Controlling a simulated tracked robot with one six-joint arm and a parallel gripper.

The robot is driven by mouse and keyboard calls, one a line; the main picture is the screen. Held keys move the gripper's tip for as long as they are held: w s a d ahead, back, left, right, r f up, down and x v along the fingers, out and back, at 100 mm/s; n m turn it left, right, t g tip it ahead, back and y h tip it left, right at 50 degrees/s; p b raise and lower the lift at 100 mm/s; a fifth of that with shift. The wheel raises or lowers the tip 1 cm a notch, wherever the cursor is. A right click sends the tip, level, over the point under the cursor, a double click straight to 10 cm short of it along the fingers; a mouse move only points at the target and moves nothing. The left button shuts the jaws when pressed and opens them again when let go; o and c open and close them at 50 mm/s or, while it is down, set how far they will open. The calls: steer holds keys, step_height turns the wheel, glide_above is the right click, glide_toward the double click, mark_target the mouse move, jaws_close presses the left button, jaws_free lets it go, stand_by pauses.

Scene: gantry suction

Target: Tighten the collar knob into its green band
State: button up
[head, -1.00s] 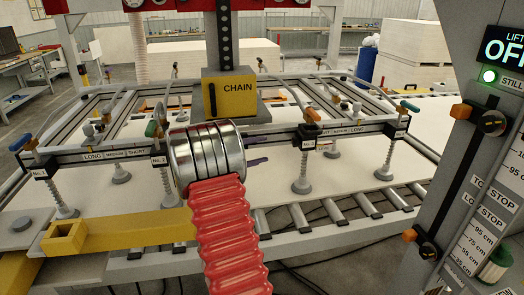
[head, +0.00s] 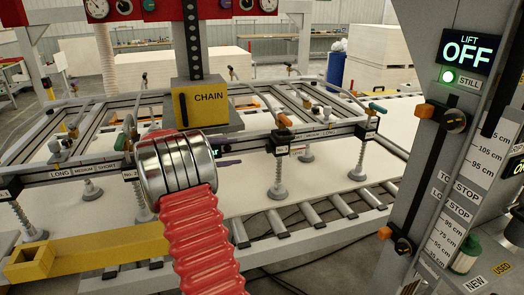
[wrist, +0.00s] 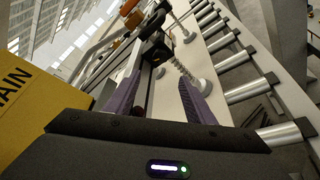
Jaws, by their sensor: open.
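A black collar (head: 283,138) with an orange-topped part (head: 284,120) sits on the front rail of the suction frame, right of the CHAIN block. A small labelled plate (head: 299,149) hangs beside it; its marks and any green band are too small to read. In the wrist view the dark collar (wrist: 152,48) lies ahead, between and beyond my fingers; I cannot tell its knob's setting. My gripper (wrist: 160,80) has two purple fingers spread apart, with nothing held. In the head view, my arm hides most of it; a purple finger shows left of the collar.
The yellow CHAIN block (head: 203,101) stands close left of the collar, and fills the wrist view's left. Suction cups (head: 278,193) hang below the rail over a white board (head: 255,205). Rollers (head: 314,202) run in front. The lift panel (head: 467,50) reads OFF and STILL.

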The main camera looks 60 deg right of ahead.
mark_target(266, 149)
steer(key=shift+d, duration=0.1)
steer(key=x, duration=1.3)
steer(key=shift+s+d+f, duration=0.2)
steer(key=shift+d, duration=0.05)
steer(key=shift+c, duration=0.2)
steer(key=c, duration=1)
steer(key=shift+m, duration=0.3)
steer(key=shift+a+f+m+h, duration=0.1)
steer(key=shift+m+h, duration=0.35)
steer(key=shift+m, duration=0.45)
steer(key=shift+f+m+h, duration=0.15)
steer(key=shift+m+h, duration=0.3)
steer(key=shift+m, duration=0.45)
steer(key=o, duration=1)
steer(key=shift+r, duration=0.1)
steer(key=shift+o, duration=0.2)
